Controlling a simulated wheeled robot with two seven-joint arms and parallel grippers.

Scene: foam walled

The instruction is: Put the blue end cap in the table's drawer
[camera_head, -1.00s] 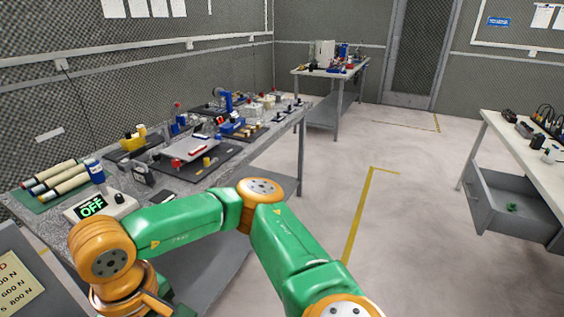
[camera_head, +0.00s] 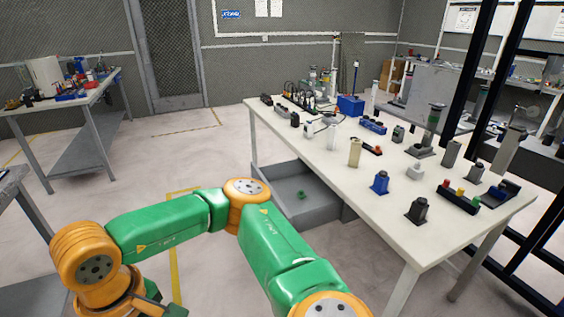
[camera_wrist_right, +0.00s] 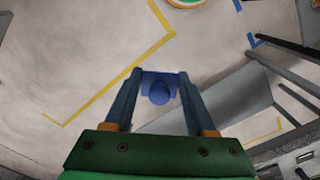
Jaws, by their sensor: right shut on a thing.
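In the right wrist view my right gripper (camera_wrist_right: 160,78) is shut on the blue end cap (camera_wrist_right: 158,93), a blue square plate with a round boss, held between the fingertips above the floor. In the head view the white-topped table (camera_head: 400,230) stands at the right. Its grey drawer (camera_head: 318,214) is pulled open below the near left edge. A small green part (camera_head: 301,195) lies inside the drawer. The right gripper and the end cap do not show in the head view. A green and orange arm of mine crosses the bottom left, and my left gripper is out of view.
The table top carries several fixtures, including a blue block (camera_head: 380,183), a black button box (camera_head: 457,197) and a blue box (camera_head: 350,106). Black posts (camera_head: 468,80) rise behind it at the right. Another bench (camera_head: 70,102) stands at the left. Floor between the benches is clear.

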